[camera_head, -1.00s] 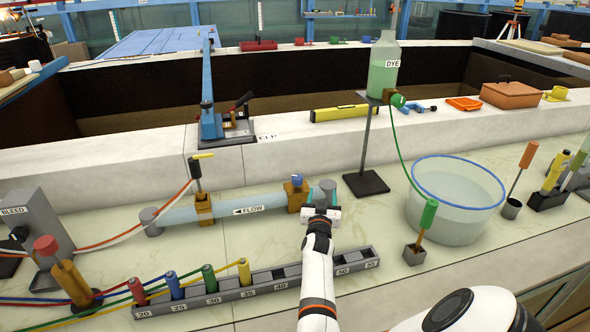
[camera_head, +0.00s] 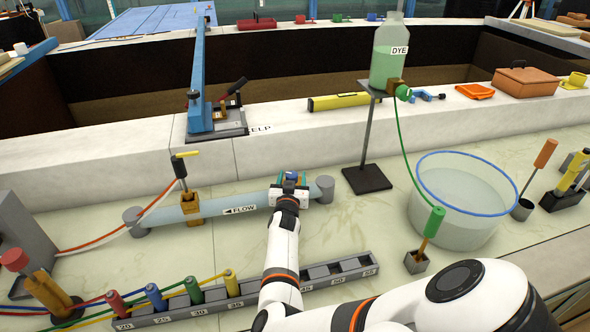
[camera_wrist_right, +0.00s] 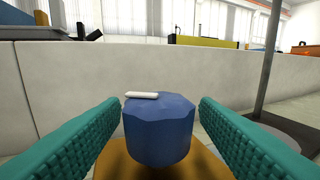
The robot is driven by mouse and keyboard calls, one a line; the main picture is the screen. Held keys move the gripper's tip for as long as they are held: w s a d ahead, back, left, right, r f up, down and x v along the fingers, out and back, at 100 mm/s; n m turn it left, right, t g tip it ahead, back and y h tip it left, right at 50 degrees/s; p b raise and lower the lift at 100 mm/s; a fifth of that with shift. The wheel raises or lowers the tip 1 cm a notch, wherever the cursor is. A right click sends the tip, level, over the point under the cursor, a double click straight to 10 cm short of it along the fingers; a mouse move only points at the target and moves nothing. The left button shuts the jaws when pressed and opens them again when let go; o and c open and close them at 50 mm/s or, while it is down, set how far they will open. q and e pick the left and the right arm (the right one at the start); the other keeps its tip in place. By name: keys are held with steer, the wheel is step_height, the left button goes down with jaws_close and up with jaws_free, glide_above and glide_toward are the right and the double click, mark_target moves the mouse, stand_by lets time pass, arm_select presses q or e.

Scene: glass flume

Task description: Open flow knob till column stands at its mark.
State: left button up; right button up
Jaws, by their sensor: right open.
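In the head view my right gripper (camera_head: 291,178) is over the right end of the clear tube marked FLOW (camera_head: 238,209) and hides most of the valve and knob. I cannot pick out the column or its mark. My left gripper is not in view.
A long grey rack (camera_head: 208,312) with coloured plugs lies in front of the tube. The dye bottle (camera_head: 388,65) on its stand and a clear blue-rimmed basin (camera_head: 440,218) stand to the right. A pale wall (camera_head: 300,140) runs behind.

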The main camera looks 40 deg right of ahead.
steer(key=shift+w+d, duration=0.3)
steer(key=shift+d, duration=0.05)
steer(key=shift+s+a+r, duration=0.1)
steer(key=shift+a+r, duration=0.05)
steer(key=shift+a, duration=0.1)
steer(key=shift+r, duration=0.1)
steer(key=shift+c, duration=1.1)
steer(key=c, duration=0.8)
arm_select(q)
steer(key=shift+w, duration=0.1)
arm_select(e)
steer(key=shift+o, duration=0.2)
steer(key=shift+s, duration=0.1)
